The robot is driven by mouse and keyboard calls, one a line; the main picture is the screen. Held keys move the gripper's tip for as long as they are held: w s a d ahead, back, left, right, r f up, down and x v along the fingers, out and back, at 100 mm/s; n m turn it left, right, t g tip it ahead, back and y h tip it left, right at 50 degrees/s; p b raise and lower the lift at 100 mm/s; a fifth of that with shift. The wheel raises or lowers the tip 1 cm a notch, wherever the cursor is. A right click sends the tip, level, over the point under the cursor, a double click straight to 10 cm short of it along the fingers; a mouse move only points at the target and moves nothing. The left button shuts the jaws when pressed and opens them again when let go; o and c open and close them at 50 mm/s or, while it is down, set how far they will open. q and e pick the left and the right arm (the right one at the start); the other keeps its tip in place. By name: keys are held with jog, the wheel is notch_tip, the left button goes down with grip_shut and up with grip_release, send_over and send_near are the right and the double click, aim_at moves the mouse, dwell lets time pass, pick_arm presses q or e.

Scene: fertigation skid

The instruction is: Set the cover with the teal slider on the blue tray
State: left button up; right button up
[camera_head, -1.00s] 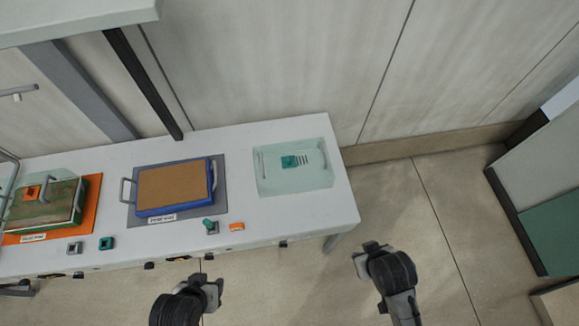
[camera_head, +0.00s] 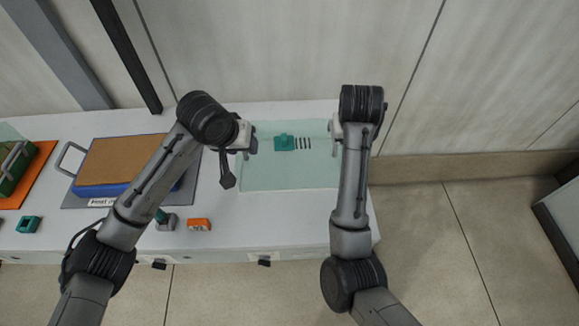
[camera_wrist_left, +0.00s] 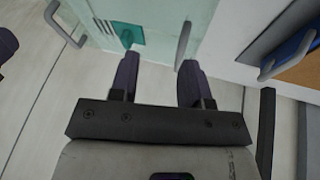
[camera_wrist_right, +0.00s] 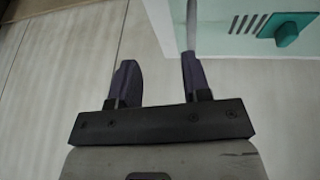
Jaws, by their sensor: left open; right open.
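The clear, pale green cover (camera_head: 290,178) with the teal slider (camera_head: 284,143) lies on the white bench, a handle at each side. My left gripper (camera_head: 247,138) is open at the cover's left side; in the left wrist view a grey handle (camera_wrist_left: 184,42) stands just beyond one fingertip. My right gripper (camera_head: 335,130) is open at its right side; in the right wrist view the other handle (camera_wrist_right: 191,22) lines up with one fingertip, not centred between the fingers. Neither holds anything. The blue tray (camera_head: 100,190), with a brown top, sits left on a grey mat, partly hidden by my left arm.
An orange block (camera_head: 199,225), a grey block with a teal knob (camera_head: 166,222) and a teal block (camera_head: 28,225) lie along the bench's front. A green box (camera_head: 15,170) stands on an orange mat at far left. The wall is close behind the bench.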

pick_arm(q)
jog(key=w+a+r+n+y+b, duration=0.1)
jog(key=w+a+r+n+b, duration=0.1)
jog(key=b, duration=0.5)
jog(key=shift+w+a+r+t, duration=0.3)
jog(key=shift+w+a+r, duration=0.5)
jog(key=shift+w, duration=0.6)
pick_arm(e)
jog(key=w+a+r, duration=0.3)
jog(key=a+r, duration=0.1)
jog(key=a, duration=0.1)
jog(key=shift+n, duration=0.4)
pick_arm(q)
jog(key=shift+d, duration=0.1)
pick_arm(e)
jog(key=shift+w+d+f, duration=0.1)
jog(key=shift+f, duration=0.05)
pick_arm(q)
jog(key=x, duration=1.3)
jog(key=shift+w+d+f, duration=0.1)
jog(key=shift+w+f, duration=0.15)
pick_arm(e)
jog(key=x, duration=1.3)
jog(key=shift+w+f, duration=0.2)
jog(key=shift+f, duration=0.1)
pick_arm(q)
jog(key=shift+c, duration=0.2)
pick_arm(e)
jog(key=shift+c, duration=0.2)
